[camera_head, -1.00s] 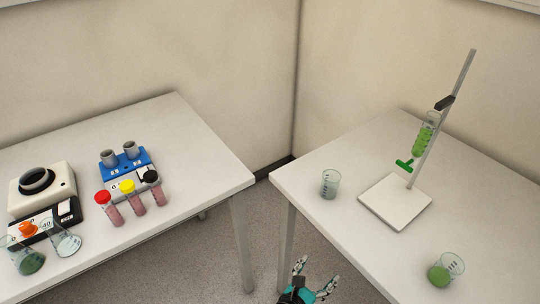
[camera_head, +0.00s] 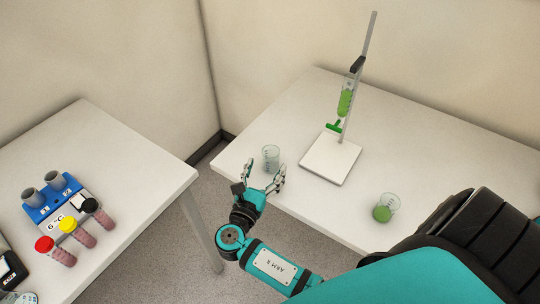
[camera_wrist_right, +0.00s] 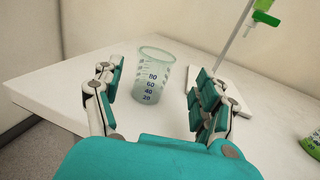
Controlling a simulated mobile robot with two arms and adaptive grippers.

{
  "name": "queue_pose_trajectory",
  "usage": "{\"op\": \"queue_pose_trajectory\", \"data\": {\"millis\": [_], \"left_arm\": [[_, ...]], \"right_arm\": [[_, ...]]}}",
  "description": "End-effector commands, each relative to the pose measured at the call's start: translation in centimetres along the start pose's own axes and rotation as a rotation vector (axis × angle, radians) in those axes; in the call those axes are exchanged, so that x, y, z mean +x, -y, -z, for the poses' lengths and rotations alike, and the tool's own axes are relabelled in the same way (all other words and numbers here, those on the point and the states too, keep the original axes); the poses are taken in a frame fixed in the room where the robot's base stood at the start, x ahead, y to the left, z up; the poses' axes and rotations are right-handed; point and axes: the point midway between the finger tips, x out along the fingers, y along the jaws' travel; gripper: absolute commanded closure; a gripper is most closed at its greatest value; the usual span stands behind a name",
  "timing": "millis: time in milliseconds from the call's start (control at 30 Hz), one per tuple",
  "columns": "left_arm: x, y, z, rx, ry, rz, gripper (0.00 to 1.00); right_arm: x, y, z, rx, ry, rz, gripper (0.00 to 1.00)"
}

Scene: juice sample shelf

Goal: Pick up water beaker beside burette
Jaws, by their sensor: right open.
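The water beaker (camera_head: 270,157) is clear with a pale tint and stands upright on the right table, left of the burette stand (camera_head: 330,160). The burette (camera_head: 345,100) holds green liquid and is clamped on the rod. My right gripper (camera_head: 263,176) is open at the table's near left edge, just in front of the beaker. In the right wrist view the beaker (camera_wrist_right: 153,80) shows its graduation marks and stands ahead, between the lines of the two spread fingers (camera_wrist_right: 157,98); no contact is visible. My left gripper is not in view.
A second beaker with green liquid (camera_head: 386,207) stands to the right on the same table (camera_head: 430,130). The left table (camera_head: 120,145) holds a blue rack (camera_head: 52,198) and several capped tubes. A floor gap separates the tables.

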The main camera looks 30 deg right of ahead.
Motion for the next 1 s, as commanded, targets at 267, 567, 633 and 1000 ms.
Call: {"op": "queue_pose_trajectory", "data": {"millis": [267,567,633,1000], "left_arm": [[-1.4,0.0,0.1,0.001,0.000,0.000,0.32],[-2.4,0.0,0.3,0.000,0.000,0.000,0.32],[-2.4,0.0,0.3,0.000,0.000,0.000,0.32],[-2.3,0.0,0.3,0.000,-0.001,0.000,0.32]], "right_arm": [[2.4,-0.3,-0.8,0.001,0.001,0.002,0.26],[5.8,-0.6,-0.6,-0.001,-0.002,-0.001,0.26],[5.8,-0.6,-0.6,0.000,-0.003,-0.001,0.26],[5.8,-0.6,-0.6,0.000,-0.003,-0.001,0.55]]}}
